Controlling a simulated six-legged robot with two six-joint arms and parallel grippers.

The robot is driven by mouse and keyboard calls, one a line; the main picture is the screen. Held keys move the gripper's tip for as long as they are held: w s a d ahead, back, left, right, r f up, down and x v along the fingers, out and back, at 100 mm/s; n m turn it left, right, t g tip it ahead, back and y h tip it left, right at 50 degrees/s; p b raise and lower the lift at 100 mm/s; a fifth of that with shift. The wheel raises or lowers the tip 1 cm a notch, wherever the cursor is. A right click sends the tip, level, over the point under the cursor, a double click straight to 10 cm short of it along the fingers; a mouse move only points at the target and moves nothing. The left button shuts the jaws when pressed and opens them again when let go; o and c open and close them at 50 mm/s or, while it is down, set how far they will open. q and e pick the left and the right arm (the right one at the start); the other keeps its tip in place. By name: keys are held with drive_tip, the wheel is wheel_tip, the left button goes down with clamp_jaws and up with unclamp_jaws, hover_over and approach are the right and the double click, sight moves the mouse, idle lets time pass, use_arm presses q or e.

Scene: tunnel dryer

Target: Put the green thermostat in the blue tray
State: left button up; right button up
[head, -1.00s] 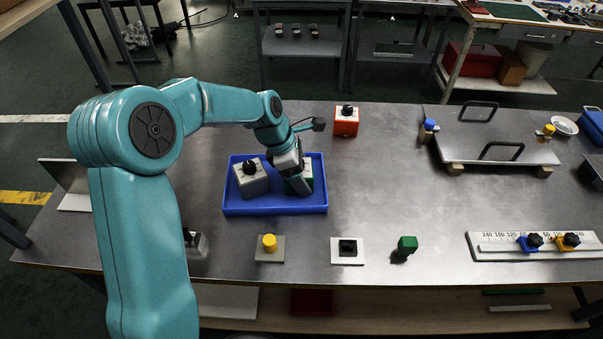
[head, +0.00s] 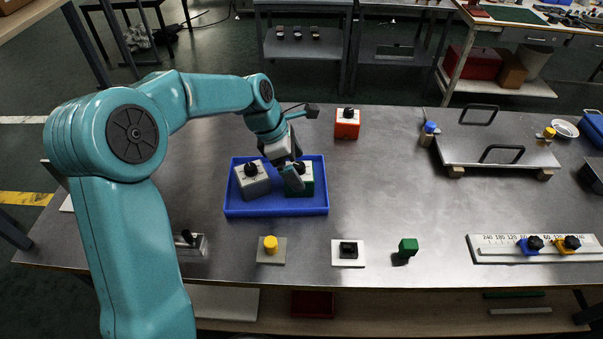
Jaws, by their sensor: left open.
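The blue tray (head: 275,208) lies on the metal table, left of its middle. The green thermostat (head: 305,185), a green box with a pale top and black knob, stands inside the tray on the right. A grey-white thermostat (head: 254,184) with a black knob stands beside it, to the left in the tray. My left gripper (head: 293,178) is open just above the green thermostat and partly hides it; I cannot tell if they touch. My right gripper is not in view.
An orange-red thermostat (head: 347,124) stands behind the tray to the right. A handled metal plate (head: 490,148) lies at the right.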

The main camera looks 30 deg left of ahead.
use_arm(q)
drive_tip(key=v, duration=0.6)
drive_tip(key=shift+a+r, duration=0.1)
drive_tip(key=shift+r, duration=0.2)
drive_tip(key=shift+s+a+r, duration=0.15)
drive_tip(key=shift+s+r, duration=0.1)
drive_tip(key=shift+r, duration=0.1)
